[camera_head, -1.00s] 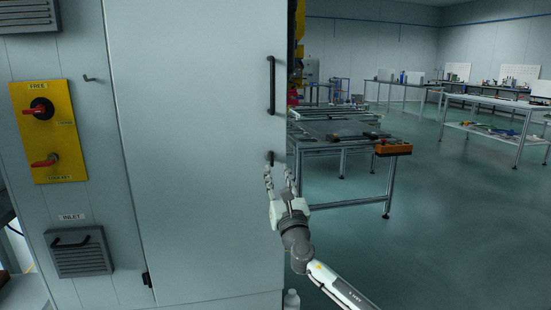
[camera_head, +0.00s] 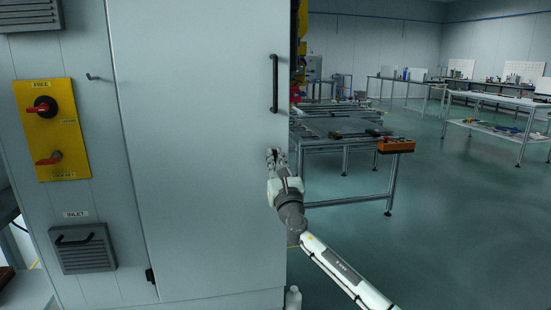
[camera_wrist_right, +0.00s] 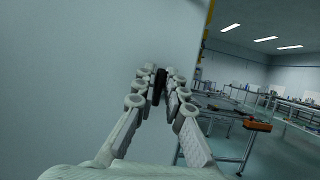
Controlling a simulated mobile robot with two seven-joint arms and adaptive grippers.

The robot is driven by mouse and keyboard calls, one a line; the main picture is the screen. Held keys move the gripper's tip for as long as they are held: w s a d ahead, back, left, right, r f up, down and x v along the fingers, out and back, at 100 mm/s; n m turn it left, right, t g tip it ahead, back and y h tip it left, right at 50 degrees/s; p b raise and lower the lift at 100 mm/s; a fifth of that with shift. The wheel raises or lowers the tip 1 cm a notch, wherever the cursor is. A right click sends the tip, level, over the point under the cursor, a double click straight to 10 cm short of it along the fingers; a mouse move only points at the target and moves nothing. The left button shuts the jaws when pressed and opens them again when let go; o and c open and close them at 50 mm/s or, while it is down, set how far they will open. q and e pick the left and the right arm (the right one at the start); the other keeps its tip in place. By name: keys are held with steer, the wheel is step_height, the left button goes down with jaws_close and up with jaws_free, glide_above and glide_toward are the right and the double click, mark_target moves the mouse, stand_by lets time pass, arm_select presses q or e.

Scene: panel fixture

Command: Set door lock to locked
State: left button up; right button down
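The door lock is a small black handle (camera_wrist_right: 159,86) on the right edge of the pale grey cabinet door (camera_head: 200,150), below the long black door handle (camera_head: 274,84). My right gripper (camera_head: 276,155) is at the lock, and its fingers hide most of it in the head view. In the right wrist view my right gripper (camera_wrist_right: 159,82) has its fingers closed in on both sides of the black lock. Contact on each side is hard to make out. My left gripper is not in view.
A yellow panel (camera_head: 50,128) with two red switches is on the cabinet's left. A vent labelled INLET (camera_head: 83,248) sits below it. A workbench (camera_head: 340,140) with an orange box (camera_head: 396,146) stands to the right. Open floor (camera_head: 450,240) lies at the lower right.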

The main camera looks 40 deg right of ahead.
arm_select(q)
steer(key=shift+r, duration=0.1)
arm_select(e)
steer(key=shift+m, duration=0.3)
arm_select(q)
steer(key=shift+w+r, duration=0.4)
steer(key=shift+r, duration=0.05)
arm_select(e)
steer(key=shift+m+h, duration=0.3)
